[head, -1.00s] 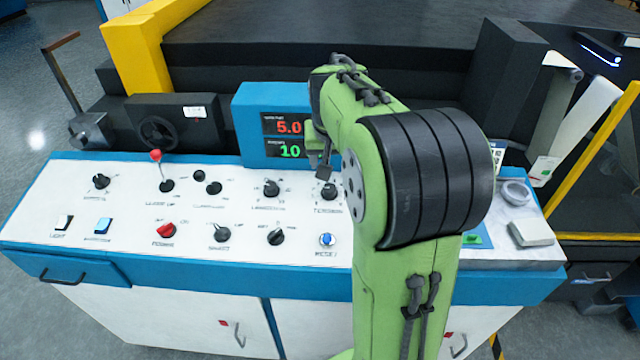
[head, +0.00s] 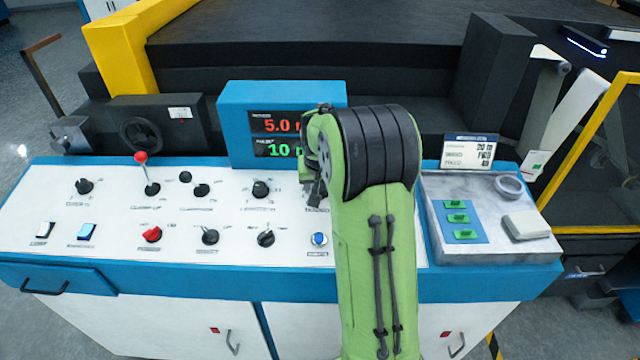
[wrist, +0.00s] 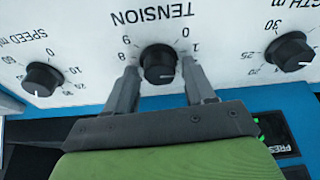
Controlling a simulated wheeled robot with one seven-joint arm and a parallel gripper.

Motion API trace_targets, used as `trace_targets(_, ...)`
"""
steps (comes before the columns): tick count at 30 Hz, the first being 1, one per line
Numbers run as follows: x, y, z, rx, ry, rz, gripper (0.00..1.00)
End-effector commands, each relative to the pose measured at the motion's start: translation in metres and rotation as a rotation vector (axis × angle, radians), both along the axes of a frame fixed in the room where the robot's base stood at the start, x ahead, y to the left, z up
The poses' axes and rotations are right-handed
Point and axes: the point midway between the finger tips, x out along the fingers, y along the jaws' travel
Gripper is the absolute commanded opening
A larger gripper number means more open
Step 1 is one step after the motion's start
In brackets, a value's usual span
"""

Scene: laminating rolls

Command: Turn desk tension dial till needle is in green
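The tension dial (wrist: 158,64) is a black round knob on the white desk panel, upside down in the wrist view. Its printed scale shows 0, 1, 8 and 9 around it. My gripper (wrist: 160,80) has its two grey fingers apart, one on each side of the dial, with visible gaps between fingers and knob. In the head view my arm hides the dial, and only part of its label shows beside my gripper (head: 316,190). I see no needle or green zone in either view. The dial's pointer direction is not clear.
A speed knob (wrist: 43,79) and a length knob (wrist: 289,51) flank the dial. The blue display box (head: 230,125) stands behind the panel. A red-topped lever (head: 141,158) and several switches are left. Green buttons (head: 457,218) and a tape ring (head: 509,185) are right.

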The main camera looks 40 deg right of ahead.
Motion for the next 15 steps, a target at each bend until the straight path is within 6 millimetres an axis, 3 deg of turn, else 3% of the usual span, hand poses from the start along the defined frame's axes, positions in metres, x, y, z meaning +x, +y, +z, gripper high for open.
trace_targets(1,-0.0001,0.0000,0.0002,0.000,0.000,0.000,0.46)
trace_targets(9,-0.0002,0.0003,0.0000,0.001,0.001,0.000,0.05)
trace_targets(15,-0.0002,0.0005,-0.0003,0.003,0.000,-0.013,0.05)
